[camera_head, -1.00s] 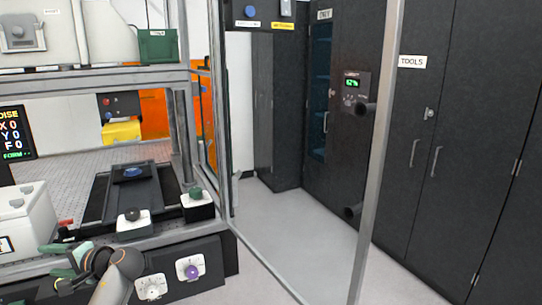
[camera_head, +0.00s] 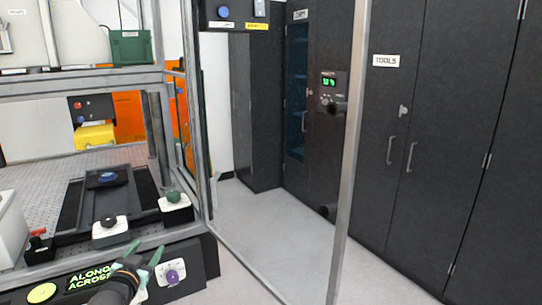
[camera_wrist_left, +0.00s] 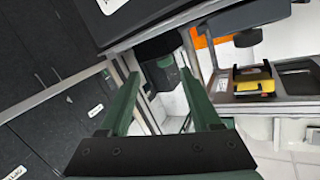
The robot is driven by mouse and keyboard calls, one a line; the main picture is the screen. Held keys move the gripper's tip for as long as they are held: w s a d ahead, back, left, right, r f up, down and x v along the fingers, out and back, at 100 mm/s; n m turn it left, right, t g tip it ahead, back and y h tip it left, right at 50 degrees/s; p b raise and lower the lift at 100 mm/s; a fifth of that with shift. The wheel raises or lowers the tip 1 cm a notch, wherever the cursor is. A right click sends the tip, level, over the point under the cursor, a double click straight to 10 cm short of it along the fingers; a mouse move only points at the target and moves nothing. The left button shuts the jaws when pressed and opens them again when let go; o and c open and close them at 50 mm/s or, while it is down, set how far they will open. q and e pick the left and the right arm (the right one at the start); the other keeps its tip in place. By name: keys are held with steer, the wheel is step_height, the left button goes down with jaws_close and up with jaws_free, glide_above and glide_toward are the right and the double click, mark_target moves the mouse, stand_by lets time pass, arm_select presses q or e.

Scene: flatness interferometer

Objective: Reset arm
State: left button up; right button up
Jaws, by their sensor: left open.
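My left arm comes in from the bottom of the head view. Its left gripper (camera_head: 146,252) has green fingers, which are apart with nothing seen between them. It is in front of the dark front panel, just left of the purple knob (camera_head: 172,277). In the left wrist view, the two green fingers (camera_wrist_left: 158,68) are spread, with open space between them and a dark block beyond. My right gripper is in neither view.
The metal-framed bench holds a black stage (camera_head: 105,205) and a green-knobbed box (camera_head: 174,203). The lit panel reading ALONG ACROSS (camera_head: 90,280) is left of the gripper. A frame post (camera_head: 350,150) stands before dark cabinets (camera_head: 440,130). Grey floor (camera_head: 265,230) is clear.

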arm_select(q)
steer(key=s+d+f+g+h, duration=0.1)
steer(key=s+d+f, duration=0.25)
steer(key=f, duration=0.25)
steer(key=s+d+f+g, duration=0.1)
steer(key=s+d+f, duration=0.1)
steer(key=s+f, duration=0.35)
steer(key=s+d+f+g+h, duration=0.1)
steer(key=s+d+f, duration=0.2)
steer(key=s, duration=0.6)
steer(key=s+d+f+g, duration=0.2)
steer(key=s+d+f, duration=0.2)
steer(key=s+f, duration=0.3)
steer(key=s+d+f+g+h, duration=0.1)
steer(key=s+d+f+g, duration=0.1)
steer(key=s, duration=1.1)
step_height(320, 180, down, 3)
steer(key=shift+s+d+r+n+h, duration=0.1)
steer(key=shift+s+d+n+h, duration=0.15)
steer(key=shift+d, duration=0.6)
steer(key=shift+a, duration=0.1)
steer(key=shift+c, duration=1.1)
